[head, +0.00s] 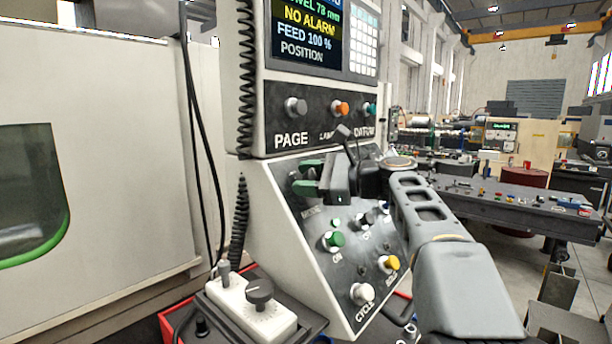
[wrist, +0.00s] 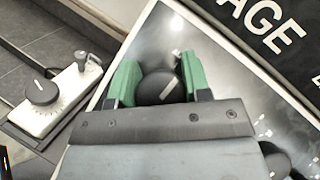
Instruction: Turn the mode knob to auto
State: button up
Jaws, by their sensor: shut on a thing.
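A round black knob (wrist: 158,87) with a white pointer line sits on the dark control panel (wrist: 222,88) in the wrist view. Its line slants toward the upper right of that view. My gripper (wrist: 158,79) has its two green-tipped fingers on opposite sides of the knob and is shut on it. In the head view my gripper (head: 303,176) is at the upper left of the sloped panel (head: 350,262). There the fingers hide most of the knob. I cannot read any mode markings around it.
Green (head: 333,240), yellow (head: 389,263) and white (head: 362,293) buttons stand on the panel below my gripper. A white box with another black dial (head: 259,291) stands at the lower left. A coiled cable (head: 242,215) hangs left of the panel. A screen (head: 307,30) is above.

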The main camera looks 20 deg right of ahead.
jog(key=shift+r+n+g, duration=0.1)
jog(key=shift+n+g, duration=0.2)
jog(key=shift+n, duration=0.2)
jog(key=o, duration=0.9)
jog(key=b+v, duration=0.1)
jog(key=v, duration=1.3)
jog(key=shift+b, duration=0.3)
jog(key=shift+a+f, duration=0.15)
jog(key=shift+f, duration=0.05)
